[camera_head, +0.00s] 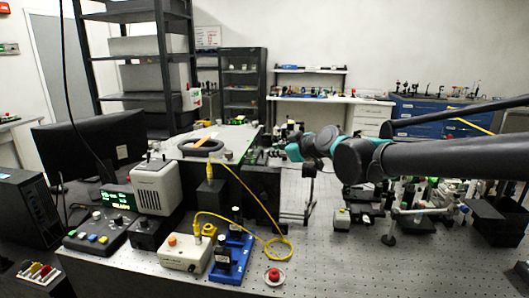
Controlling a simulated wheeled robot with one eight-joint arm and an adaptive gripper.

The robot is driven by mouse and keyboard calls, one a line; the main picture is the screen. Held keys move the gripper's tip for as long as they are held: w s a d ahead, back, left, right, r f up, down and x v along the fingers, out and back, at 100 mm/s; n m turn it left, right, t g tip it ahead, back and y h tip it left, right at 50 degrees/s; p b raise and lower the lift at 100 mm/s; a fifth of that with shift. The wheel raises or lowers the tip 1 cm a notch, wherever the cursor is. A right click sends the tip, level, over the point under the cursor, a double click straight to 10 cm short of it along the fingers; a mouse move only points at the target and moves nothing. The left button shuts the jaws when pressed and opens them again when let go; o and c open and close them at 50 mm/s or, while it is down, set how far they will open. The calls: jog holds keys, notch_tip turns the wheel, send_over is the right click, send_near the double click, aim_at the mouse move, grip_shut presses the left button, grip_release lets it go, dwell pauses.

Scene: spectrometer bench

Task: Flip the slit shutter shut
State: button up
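My arm reaches in from the right edge, over the bench, to a teal wrist joint (294,151) near the middle of the picture. My gripper is not clearly made out; dark parts below the wrist blend with the equipment behind, so its fingers cannot be told. A black box-shaped instrument (262,187) stands on the bench left of and below the wrist. A smaller black box (211,194) with a yellow cable on top stands left of it. I cannot pick out the slit shutter or its position at this size.
The perforated bench (345,262) is clear at front centre. A yellow cable (266,236) loops over it, near a red button (274,275) and blue base (231,259). A grey unit (157,187) and monitor (93,142) stand left; optics and a black bin (497,219) stand right.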

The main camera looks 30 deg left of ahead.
aim_at(264, 161)
jog(key=shift+x, duration=3.4)
jog(key=shift+c, duration=0.4)
grip_shut()
